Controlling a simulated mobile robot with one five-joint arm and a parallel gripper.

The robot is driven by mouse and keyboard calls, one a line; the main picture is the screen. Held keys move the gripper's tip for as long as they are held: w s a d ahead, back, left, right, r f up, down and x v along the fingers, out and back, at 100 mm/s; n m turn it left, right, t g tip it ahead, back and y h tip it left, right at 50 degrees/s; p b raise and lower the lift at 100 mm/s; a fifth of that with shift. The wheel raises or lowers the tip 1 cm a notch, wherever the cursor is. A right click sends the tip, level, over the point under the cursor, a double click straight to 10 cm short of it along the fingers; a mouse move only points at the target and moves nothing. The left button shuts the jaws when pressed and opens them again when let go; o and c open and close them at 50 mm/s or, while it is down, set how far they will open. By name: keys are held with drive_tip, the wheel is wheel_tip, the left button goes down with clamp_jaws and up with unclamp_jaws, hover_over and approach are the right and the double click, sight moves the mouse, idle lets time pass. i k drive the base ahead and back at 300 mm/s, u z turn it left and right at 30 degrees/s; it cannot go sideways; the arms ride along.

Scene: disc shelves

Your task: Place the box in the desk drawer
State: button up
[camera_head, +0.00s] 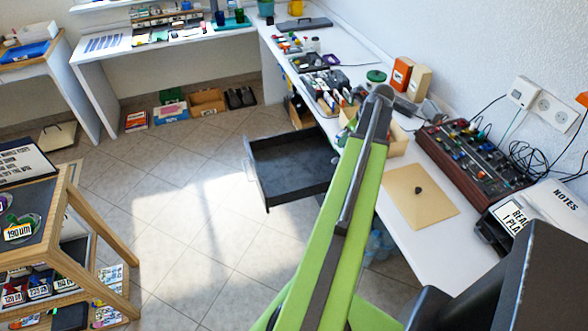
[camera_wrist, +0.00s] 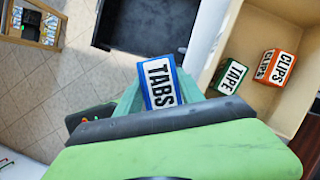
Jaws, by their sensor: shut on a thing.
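A small blue box with a white TABS label (camera_wrist: 160,85) is between the teal fingers of my gripper (camera_wrist: 158,92) in the wrist view. The gripper is shut on it. The desk drawer (camera_head: 262,190) is pulled open under the right-hand desk in the head view, its dark inside looking empty. The drawer also shows at the top of the wrist view (camera_wrist: 145,28), beyond the held box. The box appears apart from the drawer. In the head view my green arm hides the gripper and the box.
The white desk (camera_head: 443,237) carries a control panel (camera_head: 472,158) and many small items. Tiled floor left of the drawer is clear.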

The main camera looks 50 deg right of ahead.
sight(300, 160)
drive_tip(key=u, duration=0.1)
drive_tip(key=i, duration=1.05)
drive_tip(key=z, duration=0.7)
drive_tip(key=i, duration=0.85)
drive_tip(key=z, duration=0.45)
